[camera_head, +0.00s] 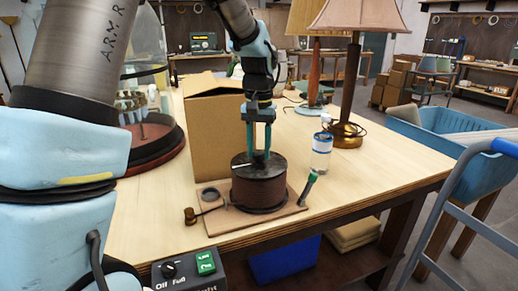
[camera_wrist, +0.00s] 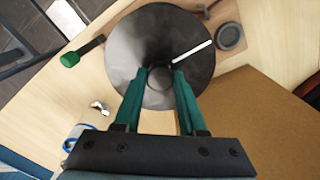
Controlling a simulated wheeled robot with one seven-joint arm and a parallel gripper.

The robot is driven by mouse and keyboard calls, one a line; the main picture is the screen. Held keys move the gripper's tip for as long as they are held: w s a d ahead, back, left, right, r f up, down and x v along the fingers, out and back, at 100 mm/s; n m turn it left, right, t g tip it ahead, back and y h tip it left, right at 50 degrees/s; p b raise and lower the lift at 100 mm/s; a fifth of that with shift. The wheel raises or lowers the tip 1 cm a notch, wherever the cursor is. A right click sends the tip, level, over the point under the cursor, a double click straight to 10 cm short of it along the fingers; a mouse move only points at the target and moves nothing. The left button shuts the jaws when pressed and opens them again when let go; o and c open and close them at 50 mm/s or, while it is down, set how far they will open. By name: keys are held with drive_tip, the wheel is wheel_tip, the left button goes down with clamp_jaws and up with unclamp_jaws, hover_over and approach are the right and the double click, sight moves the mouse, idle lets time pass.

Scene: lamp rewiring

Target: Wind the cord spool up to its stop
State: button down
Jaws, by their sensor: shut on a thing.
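The cord spool (camera_head: 258,188) stands on a wooden base board (camera_head: 222,225) near the table's front edge. It has a dark top disc and brown cord wound around it. In the wrist view the spool's dark top disc (camera_wrist: 128,42) carries a white line pointing to the upper right and a small round knob (camera_wrist: 159,78) at the disc's middle. My gripper (camera_head: 259,152) points down over the spool from above. In the wrist view its green fingers (camera_wrist: 160,82) are shut on the knob. The knob's lower part is hidden.
A cardboard box (camera_head: 215,125) is close behind the spool. A jar (camera_head: 321,151) and a lamp (camera_head: 349,100) stand to the right.

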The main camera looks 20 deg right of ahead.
drive_tip(key=shift+c, duration=2.4)
unclamp_jaws()
wheel_tip(320, 180, up, 11)
drive_tip(key=b, duration=0.1)
drive_tip(key=shift+b, duration=0.35)
drive_tip(key=shift+f, duration=0.1)
